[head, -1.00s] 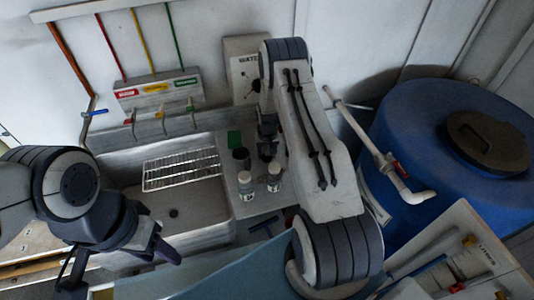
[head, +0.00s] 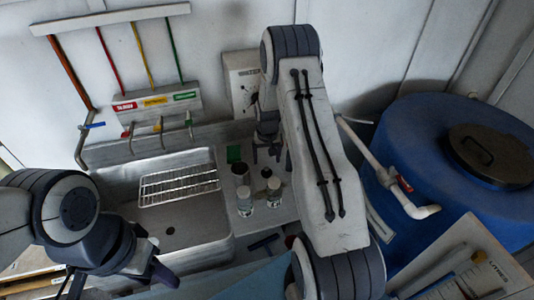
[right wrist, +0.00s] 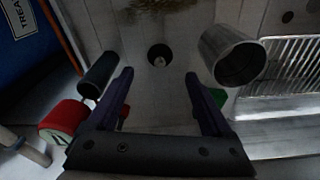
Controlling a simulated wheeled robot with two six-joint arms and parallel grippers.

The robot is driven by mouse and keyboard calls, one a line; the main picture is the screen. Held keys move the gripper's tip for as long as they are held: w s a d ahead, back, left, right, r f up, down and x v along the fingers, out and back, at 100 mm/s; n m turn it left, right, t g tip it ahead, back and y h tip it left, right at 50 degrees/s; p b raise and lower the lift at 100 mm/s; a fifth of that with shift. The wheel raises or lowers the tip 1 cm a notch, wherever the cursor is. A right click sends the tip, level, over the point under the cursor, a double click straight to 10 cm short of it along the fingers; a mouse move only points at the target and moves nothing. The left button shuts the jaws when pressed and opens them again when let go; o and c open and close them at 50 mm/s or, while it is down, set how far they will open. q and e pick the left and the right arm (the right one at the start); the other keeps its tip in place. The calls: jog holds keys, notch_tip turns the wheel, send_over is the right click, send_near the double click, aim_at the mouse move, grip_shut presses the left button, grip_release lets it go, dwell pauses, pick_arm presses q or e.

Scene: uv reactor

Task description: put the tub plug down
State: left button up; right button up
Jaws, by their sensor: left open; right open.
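A small dark round piece with a pale centre, which looks like the tub plug (right wrist: 160,56), rests on the grey surface beyond my right fingertips in the right wrist view. It is apart from both fingers. My left gripper (head: 158,268) is open and empty at the sink's front edge.
A metal cup (right wrist: 233,54) stands close right of the right fingers, and a dark cylinder (right wrist: 98,74) is left of them. The sink (head: 200,220) holds a wire rack (head: 178,186). A blue barrel (head: 405,125) is at the right.

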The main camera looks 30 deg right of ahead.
jog(key=s+a+r+n+y+b, duration=0.1)
jog(key=s+a+r+n, duration=0.3)
jog(key=a+r, duration=0.65)
jog(key=s+a+r+n, duration=0.2)
jog(key=s+a+r, duration=0.45)
jog(key=a, duration=0.65)
jog(key=s+a+r+n, duration=0.2)
jog(key=s+a+n, duration=0.1)
jog(key=s, duration=0.7)
jog(key=s+a+r+n+g, duration=0.1)
jog(key=s+a+r+n, duration=0.1)
jog(key=s, duration=0.9)
jog(key=shift+a+r+n+y, duration=0.15)
jog(key=shift+a+n+y, duration=0.15)
jog(key=shift+a+n, duration=0.55)
jog(key=shift+a, duration=0.1)
